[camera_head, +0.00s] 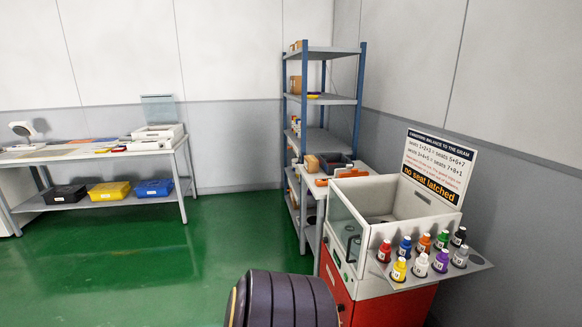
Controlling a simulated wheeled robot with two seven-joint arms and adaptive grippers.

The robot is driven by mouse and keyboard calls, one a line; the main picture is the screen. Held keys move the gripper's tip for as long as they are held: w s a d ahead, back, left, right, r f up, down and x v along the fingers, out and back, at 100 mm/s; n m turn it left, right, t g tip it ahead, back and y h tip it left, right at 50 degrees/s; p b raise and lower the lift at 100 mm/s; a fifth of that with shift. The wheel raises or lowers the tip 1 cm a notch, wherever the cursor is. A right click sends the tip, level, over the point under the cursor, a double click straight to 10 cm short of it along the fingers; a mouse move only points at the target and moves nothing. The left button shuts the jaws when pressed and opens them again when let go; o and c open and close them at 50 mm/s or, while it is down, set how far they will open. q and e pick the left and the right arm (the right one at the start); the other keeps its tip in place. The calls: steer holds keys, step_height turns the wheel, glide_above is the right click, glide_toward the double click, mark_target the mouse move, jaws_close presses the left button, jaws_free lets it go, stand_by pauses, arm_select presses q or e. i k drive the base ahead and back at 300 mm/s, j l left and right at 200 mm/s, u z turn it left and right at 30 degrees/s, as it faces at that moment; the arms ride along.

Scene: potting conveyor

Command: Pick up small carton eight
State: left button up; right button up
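I cannot make out which thing is small carton eight. A brown carton-like box (312,162) sits on the small table by the shelf rack, too small to read any mark. Another brown box (296,84) sits on an upper shelf of the rack (330,99). Neither of my grippers shows in the head view.
A red cabinet (377,311) with a clear-walled box stands at right; several numbered bottles (398,269) sit on its side shelf. Behind it is a sign reading "no seat latched" (430,186). A bench (95,150) with black, yellow and blue bins stands at left. Green floor between is clear.

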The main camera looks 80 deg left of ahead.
mark_target(311, 165)
steer(key=u, duration=2.55)
